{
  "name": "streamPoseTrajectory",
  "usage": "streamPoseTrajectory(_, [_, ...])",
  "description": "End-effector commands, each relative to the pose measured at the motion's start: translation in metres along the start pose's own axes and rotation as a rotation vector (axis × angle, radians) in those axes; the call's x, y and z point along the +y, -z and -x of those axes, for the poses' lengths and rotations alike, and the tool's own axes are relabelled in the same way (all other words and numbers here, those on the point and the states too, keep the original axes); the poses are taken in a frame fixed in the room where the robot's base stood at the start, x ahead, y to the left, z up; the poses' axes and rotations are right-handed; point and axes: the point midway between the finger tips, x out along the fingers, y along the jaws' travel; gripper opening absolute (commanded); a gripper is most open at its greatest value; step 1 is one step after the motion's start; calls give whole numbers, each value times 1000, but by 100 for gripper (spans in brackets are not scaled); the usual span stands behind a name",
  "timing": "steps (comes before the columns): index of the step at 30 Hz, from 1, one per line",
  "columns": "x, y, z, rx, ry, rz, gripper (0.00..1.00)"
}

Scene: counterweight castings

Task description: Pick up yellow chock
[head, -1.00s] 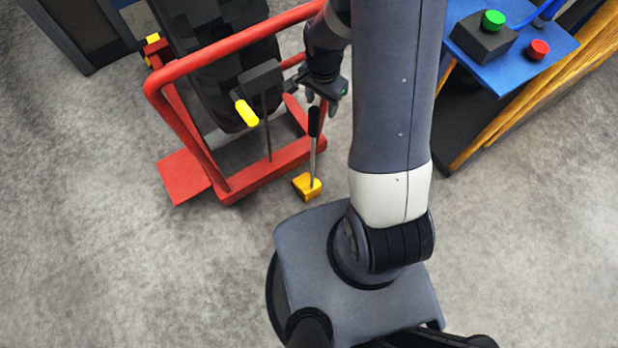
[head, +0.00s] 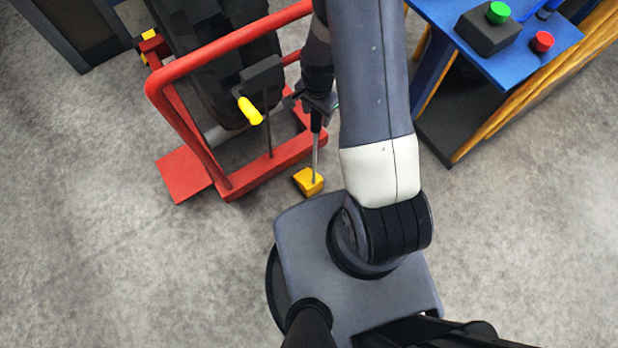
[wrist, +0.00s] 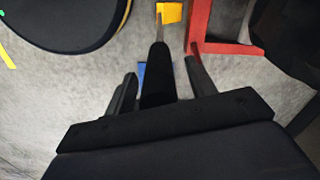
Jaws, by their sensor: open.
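The yellow chock (head: 308,181) sits on the floor by the front right corner of the red frame, with an upright metal rod and black handle grip. It also shows at the top of the wrist view (wrist: 170,12). My gripper (head: 317,103) is at the top of the handle. In the wrist view my gripper (wrist: 160,68) is open, with the black handle grip (wrist: 157,82) between its two fingers. A gap shows on each side of the grip, wider on the right. The top of the handle is partly hidden by my gripper in the head view.
The red tubular frame (head: 190,110) stands close left of the handle, holding large dark parts and a yellow-tipped lever (head: 249,110). A blue table (head: 470,45) with green (head: 497,12) and red (head: 543,41) buttons stands at the right. Floor at the left is clear.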

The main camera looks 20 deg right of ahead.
Motion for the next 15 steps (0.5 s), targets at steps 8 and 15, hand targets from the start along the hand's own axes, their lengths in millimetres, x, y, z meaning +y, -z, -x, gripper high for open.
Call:
streamPoseTrajectory(8, [0, 0, -17, 0, 0, 0, 53])
streamPoseTrajectory(15, [0, 0, -16, 0, 0, 0, 47])
